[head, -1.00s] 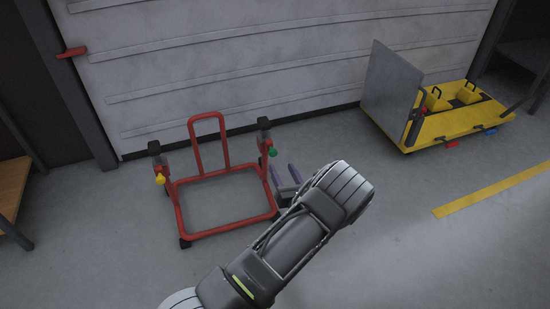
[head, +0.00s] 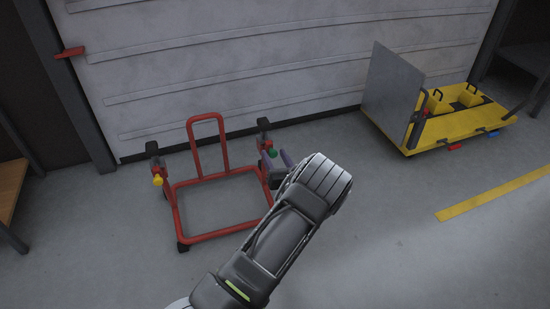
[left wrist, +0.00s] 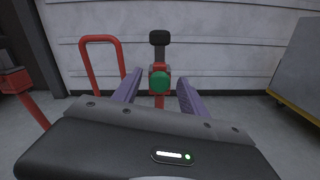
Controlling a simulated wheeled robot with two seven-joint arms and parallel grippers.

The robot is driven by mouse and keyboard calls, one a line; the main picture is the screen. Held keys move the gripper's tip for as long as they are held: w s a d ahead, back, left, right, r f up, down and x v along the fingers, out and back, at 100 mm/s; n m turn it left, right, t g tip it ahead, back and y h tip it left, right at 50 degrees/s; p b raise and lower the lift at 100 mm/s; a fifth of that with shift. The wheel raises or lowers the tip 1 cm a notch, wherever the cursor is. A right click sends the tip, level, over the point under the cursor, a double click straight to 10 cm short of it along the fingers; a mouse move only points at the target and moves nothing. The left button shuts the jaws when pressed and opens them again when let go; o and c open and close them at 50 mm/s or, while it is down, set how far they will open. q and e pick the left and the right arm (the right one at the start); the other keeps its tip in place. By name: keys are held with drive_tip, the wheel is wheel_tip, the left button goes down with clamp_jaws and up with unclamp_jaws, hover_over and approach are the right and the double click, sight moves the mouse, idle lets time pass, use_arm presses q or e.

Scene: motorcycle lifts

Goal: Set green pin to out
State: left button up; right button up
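The green pin (head: 272,152) is a round green knob on the right post of the red motorcycle lift (head: 219,233). In the left wrist view the green pin (left wrist: 159,84) faces me, with its red mount behind it. My left gripper (head: 276,159) is open, with its two purple fingers (left wrist: 160,88) on either side of the knob in the picture. A gap shows between the knob and each finger. I cannot tell how far the fingertips reach along the pin. My right gripper is not in view.
A yellow pin (head: 157,180) sits on the lift's left post. A yellow cart (head: 440,136) with a grey panel stands at the right by the shutter wall (head: 240,60).

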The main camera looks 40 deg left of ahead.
use_arm(q)
clamp_jaws()
idle(0.3)
